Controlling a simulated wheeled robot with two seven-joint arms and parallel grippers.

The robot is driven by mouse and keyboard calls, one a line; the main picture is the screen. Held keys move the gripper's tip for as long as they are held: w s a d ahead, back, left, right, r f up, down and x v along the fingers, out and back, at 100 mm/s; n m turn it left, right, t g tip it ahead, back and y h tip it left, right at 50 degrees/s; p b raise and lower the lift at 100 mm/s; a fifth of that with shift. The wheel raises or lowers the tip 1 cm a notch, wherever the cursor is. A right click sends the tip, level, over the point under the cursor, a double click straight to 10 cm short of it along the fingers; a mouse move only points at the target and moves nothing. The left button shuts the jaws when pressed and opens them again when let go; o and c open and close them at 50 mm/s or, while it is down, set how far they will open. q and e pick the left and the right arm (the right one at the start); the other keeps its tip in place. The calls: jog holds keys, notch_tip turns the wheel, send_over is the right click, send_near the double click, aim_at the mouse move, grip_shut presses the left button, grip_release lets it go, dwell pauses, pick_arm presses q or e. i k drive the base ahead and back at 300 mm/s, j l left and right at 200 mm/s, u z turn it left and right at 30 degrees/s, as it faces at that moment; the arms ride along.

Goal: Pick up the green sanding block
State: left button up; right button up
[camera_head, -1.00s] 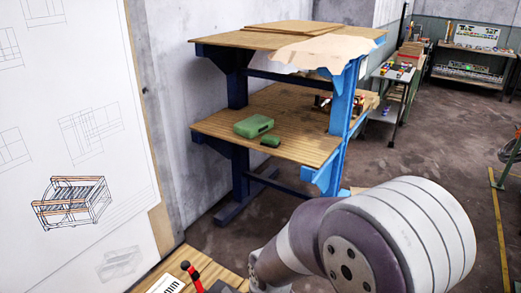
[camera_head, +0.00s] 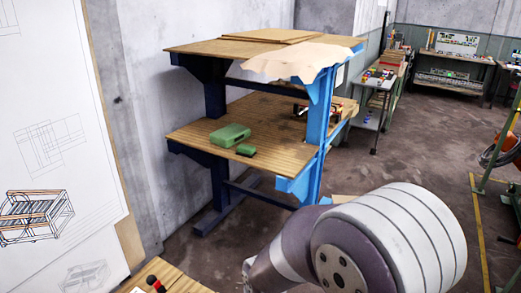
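The green sanding block (camera_head: 246,150) is a small dark green piece lying near the front edge of the lower wooden shelf (camera_head: 190,134) of a blue-framed rack. A larger green case (camera_head: 230,135) sits just behind and to the left of it. Neither gripper is in the view. One of my arms shows only as a white and dark link at the bottom right, well in front of the rack and apart from the block.
The rack's upper shelf (camera_head: 210,47) holds boards and a torn brown sheet (camera_head: 300,62) overhanging its edge. Blue posts (camera_head: 318,110) stand at the right. A wooden surface with a red-and-black tool (camera_head: 155,284) is at the bottom left. Floor right of the rack looks open.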

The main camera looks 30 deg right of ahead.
aim_at(243, 150)
jog(key=i+l+z, duration=0.1)
jog(key=l, duration=0.3)
jog(key=i+l+z, duration=0.1)
jog(key=l, duration=0.3)
jog(key=i+l+z, duration=0.15)
jog(key=l, duration=0.25)
jog(key=i+l+z, duration=0.1)
jog(key=l, duration=0.25)
jog(key=i+l+z, duration=0.1)
jog(key=i+l, duration=0.15)
jog(key=i+l+z, duration=0.1)
jog(key=l, duration=0.35)
jog(key=i+j+z, duration=0.4)
jog(key=i+j, duration=0.15)
jog(key=i, duration=0.15)
jog(key=i+j+z, duration=0.4)
jog(key=i+j, duration=0.2)
jog(key=j, duration=0.15)
jog(key=i+j+z, duration=0.3)
jog(key=j, duration=1.25)
jog(key=j+z, duration=0.3)
jog(key=j, duration=1.25)
